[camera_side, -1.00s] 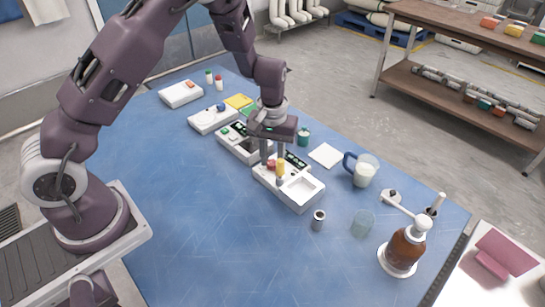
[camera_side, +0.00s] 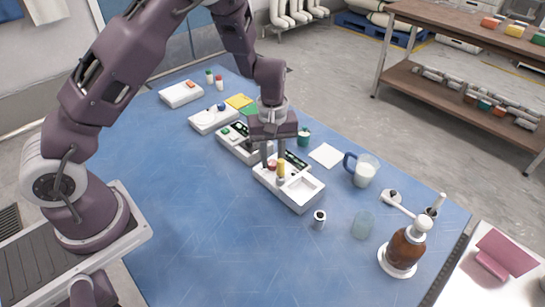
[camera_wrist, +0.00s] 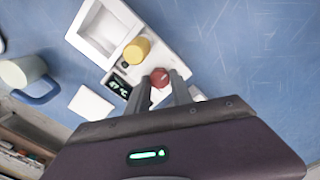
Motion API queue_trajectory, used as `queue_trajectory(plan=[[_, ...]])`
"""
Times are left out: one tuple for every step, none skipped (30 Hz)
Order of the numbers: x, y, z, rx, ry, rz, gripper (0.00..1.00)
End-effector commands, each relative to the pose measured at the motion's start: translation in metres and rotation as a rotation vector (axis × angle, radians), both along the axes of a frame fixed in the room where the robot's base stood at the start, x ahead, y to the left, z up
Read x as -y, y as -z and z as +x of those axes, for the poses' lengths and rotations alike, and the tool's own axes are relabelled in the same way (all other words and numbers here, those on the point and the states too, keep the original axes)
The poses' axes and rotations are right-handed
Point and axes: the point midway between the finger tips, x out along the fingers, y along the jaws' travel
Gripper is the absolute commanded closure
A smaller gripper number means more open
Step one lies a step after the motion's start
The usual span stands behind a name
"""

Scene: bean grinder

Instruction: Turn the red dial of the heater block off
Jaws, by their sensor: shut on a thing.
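The heater block (camera_side: 303,199) is a white unit on the blue table, with a square recess, a dark display and two knobs. In the wrist view the block (camera_wrist: 160,22) shows its lit green display (camera_wrist: 118,87), which seems to read 47 °C. The red dial (camera_wrist: 159,77) sits near the display, beside a yellow knob (camera_wrist: 137,50). My gripper (camera_wrist: 160,84) points down with its two fingers on either side of the red dial, shut on it. In the side view my gripper (camera_side: 273,165) partly hides the red dial (camera_side: 271,164); the yellow knob (camera_side: 281,168) stands close by.
Another white unit (camera_side: 233,148) adjoins the block on the left. A metal cup (camera_side: 319,220), a glass (camera_side: 362,225), a blue-handled mug (camera_side: 365,172) and a brown bottle (camera_side: 404,248) stand to the right. The table's front left is clear.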

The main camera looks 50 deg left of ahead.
Motion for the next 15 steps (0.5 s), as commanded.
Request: queue_trajectory(plan=[[0.0,-0.0012,0.0012,0.004,-0.003,0.0,1.0],[-0.0001,-0.0012,0.0013,0.004,-0.003,0.0,1.0],[-0.0001,-0.0012,0.0013,0.004,-0.003,0.0,1.0],[-0.0001,-0.0012,0.0013,0.004,-0.003,0.0,1.0],[-0.0001,-0.0012,0.0013,0.004,-0.003,0.0,1.0],[-0.0001,-0.0012,0.0013,0.004,-0.003,0.0,1.0],[-0.0001,-0.0012,0.0013,0.004,-0.003,0.0,1.0],[-0.0001,-0.0012,0.0013,0.004,-0.003,0.0,1.0],[-0.0001,-0.0012,0.0013,0.004,-0.003,0.0,0.69],[-0.0001,-0.0012,0.0013,0.004,-0.002,0.0,0.64],[-0.0001,-0.0011,0.0013,0.004,-0.002,0.0,0.64],[-0.0001,-0.001,0.0011,0.003,-0.002,-0.001,0.64],[-0.0001,-0.0008,0.001,0.003,-0.002,-0.001,0.64],[0.0,-0.0007,0.0009,0.002,-0.002,0.0,0.64],[-0.0001,-0.0006,0.0008,0.002,-0.002,0.0,0.64]])
